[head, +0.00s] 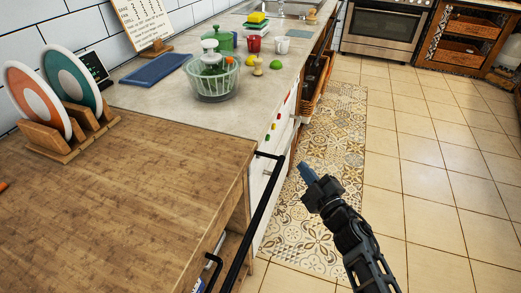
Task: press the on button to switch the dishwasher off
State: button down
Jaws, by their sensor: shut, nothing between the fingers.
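The dishwasher appears to be the white front (259,184) under the counter, seen at a steep angle. Several small coloured buttons, red, green and yellow, run along its upper edge; a green button (268,138) is near the close end. I cannot tell which one is the on button. My gripper (305,170) is shut and empty, above the patterned rug, to the right of the white front and apart from it. Its blue-grey fingertips point up and left towards the front.
A long black handle (258,215) juts out at the wooden counter's (130,185) edge, left of my gripper. Plates in a rack (62,150), a glass bowl (212,80) and a blue board (155,69) stand on the counters. The tiled floor (425,175) at right is clear.

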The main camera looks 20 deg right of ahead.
jog(key=shift+w, duration=0.2)
jog(key=w+a+b, duration=0.4)
jog(key=w+a, duration=0.1)
jog(key=a, duration=0.2)
dwell(0.6)
jog(key=shift+w, duration=0.1)
dwell(1.8)
jog(key=shift+w+a, duration=0.2)
jog(key=shift+a, duration=0.15)
